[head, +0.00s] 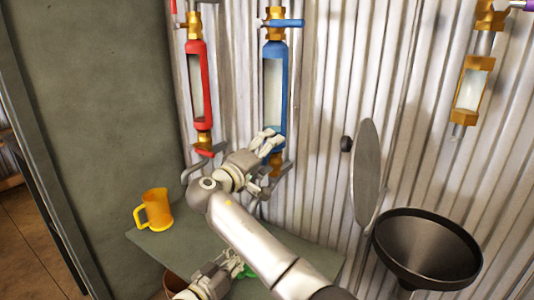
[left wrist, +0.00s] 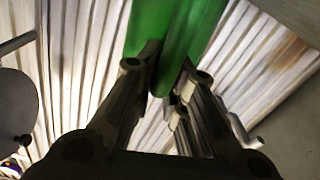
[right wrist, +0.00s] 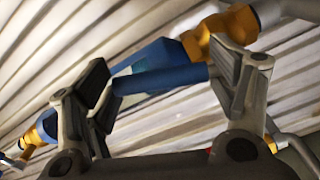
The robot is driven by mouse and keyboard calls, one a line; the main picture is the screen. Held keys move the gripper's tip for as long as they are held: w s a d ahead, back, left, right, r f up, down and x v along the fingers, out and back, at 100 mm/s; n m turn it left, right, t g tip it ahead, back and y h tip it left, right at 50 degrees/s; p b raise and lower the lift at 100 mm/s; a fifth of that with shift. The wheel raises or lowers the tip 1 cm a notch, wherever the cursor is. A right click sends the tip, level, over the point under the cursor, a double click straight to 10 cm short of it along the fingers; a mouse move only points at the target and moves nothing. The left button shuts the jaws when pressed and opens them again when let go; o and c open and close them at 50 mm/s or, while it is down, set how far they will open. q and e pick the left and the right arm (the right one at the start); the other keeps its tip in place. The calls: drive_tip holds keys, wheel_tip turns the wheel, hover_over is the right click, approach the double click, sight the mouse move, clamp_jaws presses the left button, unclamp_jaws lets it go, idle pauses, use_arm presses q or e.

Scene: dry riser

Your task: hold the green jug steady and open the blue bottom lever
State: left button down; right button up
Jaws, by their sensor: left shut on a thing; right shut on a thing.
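The blue riser tube (head: 273,88) stands upright on the corrugated wall, with a brass valve at its top and one at its bottom. My right gripper (head: 268,143) is at the bottom valve and covers much of it. In the right wrist view the blue bottom lever (right wrist: 165,78) runs between the fingers (right wrist: 163,80), which are shut on it. The green jug (head: 245,271) is mostly hidden behind my right arm. My left gripper (head: 232,269) is low at the shelf. In the left wrist view its fingers are shut on the green jug (left wrist: 172,38).
A red riser tube (head: 197,85) is left of the blue one. A yellow mug (head: 155,211) stands on the grey-green shelf (head: 190,247). A black funnel (head: 427,243) and a grey round disc (head: 367,172) are at the right. A brass-framed gauge (head: 472,90) is upper right.

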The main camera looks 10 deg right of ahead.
use_arm(q)
drive_tip(key=shift+f, duration=0.25)
use_arm(e)
drive_tip(key=o, duration=1.4)
drive_tip(key=shift+d, duration=0.1)
drive_tip(key=shift+s, duration=0.1)
drive_tip(key=v, duration=0.7)
drive_tip(key=shift+s, duration=0.2)
use_arm(q)
drive_tip(key=c, duration=1.4)
unclamp_jaws()
drive_tip(key=shift+o, duration=0.2)
drive_tip(key=shift+r, duration=0.15)
use_arm(e)
drive_tip(key=shift+w, duration=0.1)
